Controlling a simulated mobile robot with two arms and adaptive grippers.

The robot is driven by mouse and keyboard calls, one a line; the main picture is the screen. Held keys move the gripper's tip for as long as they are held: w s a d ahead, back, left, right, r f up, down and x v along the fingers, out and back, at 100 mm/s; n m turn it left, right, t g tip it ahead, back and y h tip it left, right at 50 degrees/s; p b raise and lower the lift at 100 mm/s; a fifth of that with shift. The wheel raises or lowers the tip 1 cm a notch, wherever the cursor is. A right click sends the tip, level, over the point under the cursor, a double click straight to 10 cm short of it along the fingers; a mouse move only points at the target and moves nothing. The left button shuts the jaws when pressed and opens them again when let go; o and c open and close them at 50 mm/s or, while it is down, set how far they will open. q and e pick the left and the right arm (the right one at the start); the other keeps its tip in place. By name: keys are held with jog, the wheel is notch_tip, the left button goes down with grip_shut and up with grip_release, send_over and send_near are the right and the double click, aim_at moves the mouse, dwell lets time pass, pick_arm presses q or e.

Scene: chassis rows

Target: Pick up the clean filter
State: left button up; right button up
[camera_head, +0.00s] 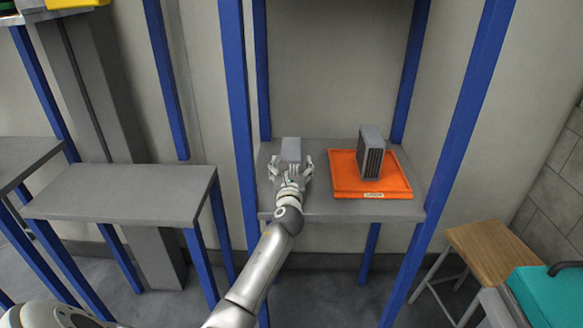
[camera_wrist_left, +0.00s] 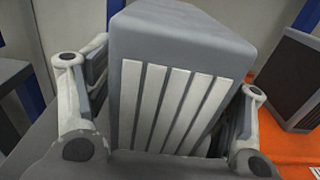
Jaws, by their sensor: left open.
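The clean filter, a grey block (camera_head: 291,146) with pale slats, stands upright on the grey shelf (camera_head: 310,208). In the left wrist view the filter (camera_wrist_left: 185,75) fills the middle, its pale slats facing the camera. My left gripper (camera_head: 291,165) is open, with one finger on each side of the filter. In the left wrist view the left finger seems close to the block; whether either finger touches it, I cannot tell. The filter's lower part is partly hidden by the gripper. My right gripper is not in view.
An orange tray (camera_head: 398,185) on the same shelf, to the right, holds a grey filter with dark slats (camera_head: 371,155). Blue posts (camera_head: 238,110) flank the shelf. A lower grey table (camera_head: 125,190) is at left, bare. A wooden stool (camera_head: 490,248) is at right.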

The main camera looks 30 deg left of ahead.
pick_arm(q)
jog(key=shift+r, duration=0.1)
jog(key=c, duration=1.2)
